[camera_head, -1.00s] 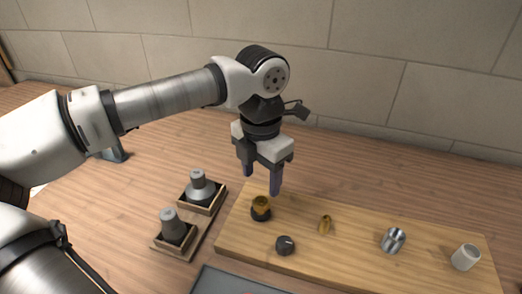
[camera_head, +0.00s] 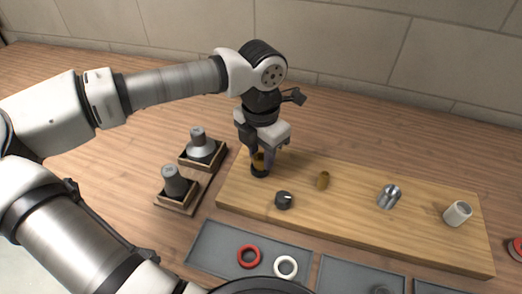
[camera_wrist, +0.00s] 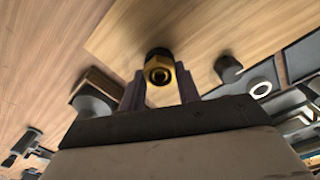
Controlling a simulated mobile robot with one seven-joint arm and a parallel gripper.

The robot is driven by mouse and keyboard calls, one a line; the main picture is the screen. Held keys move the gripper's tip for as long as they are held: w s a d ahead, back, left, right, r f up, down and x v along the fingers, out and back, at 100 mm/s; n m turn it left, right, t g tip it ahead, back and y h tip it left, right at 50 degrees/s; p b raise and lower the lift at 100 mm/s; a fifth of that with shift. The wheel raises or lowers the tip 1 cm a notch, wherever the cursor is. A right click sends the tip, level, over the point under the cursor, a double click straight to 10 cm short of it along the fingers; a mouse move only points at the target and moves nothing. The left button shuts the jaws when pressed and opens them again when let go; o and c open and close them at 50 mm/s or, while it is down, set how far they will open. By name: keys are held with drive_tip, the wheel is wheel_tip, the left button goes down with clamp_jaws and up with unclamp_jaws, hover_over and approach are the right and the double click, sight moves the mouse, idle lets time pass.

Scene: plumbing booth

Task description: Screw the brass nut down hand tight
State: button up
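The brass nut (camera_head: 259,160) sits on a black base (camera_head: 260,172) at the left end of the wooden board. In the wrist view the brass nut (camera_wrist: 159,72) shows its round hole, with black behind it. My gripper (camera_head: 261,164) is pointing down over the nut, one finger on each side. Contact is not visible. The fingers partly hide the nut in the head view.
Grey fittings in wooden holders (camera_head: 200,148) stand left. A grey tray (camera_head: 215,245) in front holds a red ring (camera_head: 249,256) and a white ring (camera_head: 286,267).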

drive_tip(key=c, duration=0.4)
drive_tip(key=m+b, duration=0.1)
drive_tip(key=m, duration=0.2)
drive_tip(key=shift+f, duration=0.15)
drive_tip(key=shift+c, duration=0.2)
drive_tip(key=m+b, duration=0.1)
drive_tip(key=m, duration=0.4)
drive_tip(key=shift+b, duration=0.3)
drive_tip(key=m+b, duration=0.1)
drive_tip(key=m, duration=0.4)
drive_tip(key=shift+f, duration=0.15)
drive_tip(key=m+b, duration=0.2)
drive_tip(key=m, duration=0.3)
drive_tip(key=o, duration=1.1)
drive_tip(key=o, duration=0.8)
drive_tip(key=shift+c, duration=0.2)
